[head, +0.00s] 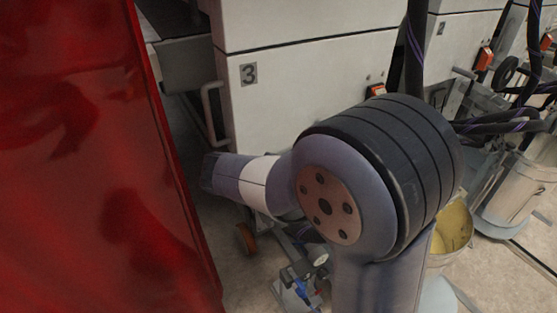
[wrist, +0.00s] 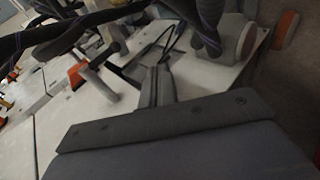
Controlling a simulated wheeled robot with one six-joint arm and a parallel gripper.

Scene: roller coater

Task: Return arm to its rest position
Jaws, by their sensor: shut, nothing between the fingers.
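My gripper (wrist: 158,72) shows in the wrist view, with its narrow grey fingers together above the dark bolted plate of my wrist. Nothing is between the fingers. Pale machine panels lie behind it, and I cannot tell how far away they are. In the head view my arm is bent in the foreground, with a large dark ringed joint at the middle right and a grey and white link reaching left. My gripper cannot be made out in the head view.
A glossy red panel (head: 90,160) fills the left of the head view. A pale machine cabinet (head: 300,95) marked 3 stands behind my arm. Dark hoses (head: 415,45) hang at the right. A bucket with yellow contents (head: 455,228) stands beside my arm.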

